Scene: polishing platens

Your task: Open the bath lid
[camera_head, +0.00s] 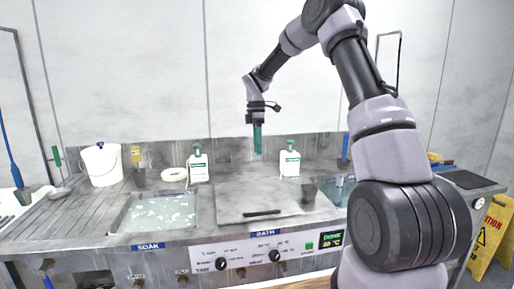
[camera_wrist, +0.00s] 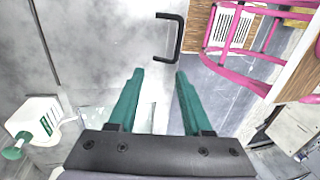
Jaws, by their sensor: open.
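The bath lid (camera_head: 243,196) is a flat grey metal plate lying level in the bench, above the blue BATH label (camera_head: 265,233). Its black bar handle (camera_head: 262,213) lies along the front edge. In the wrist view, the lid (camera_wrist: 100,45) fills the upper left and the handle (camera_wrist: 180,38) shows as a black bracket beyond the fingertips. My gripper (camera_head: 257,150) has green fingers and hangs above and behind the lid, clear of it. In the wrist view, my gripper (camera_wrist: 160,76) is open with nothing between the fingers, apart from the handle.
A dark cup (camera_head: 308,193) stands at the lid's right side. White bottles with green caps (camera_head: 290,161) (camera_head: 198,165) stand behind. The soak basin (camera_head: 160,212) is left, with a white bucket (camera_head: 102,165) beyond. The control panel (camera_head: 245,253) runs below. A pink frame (camera_wrist: 262,50) shows in the wrist view.

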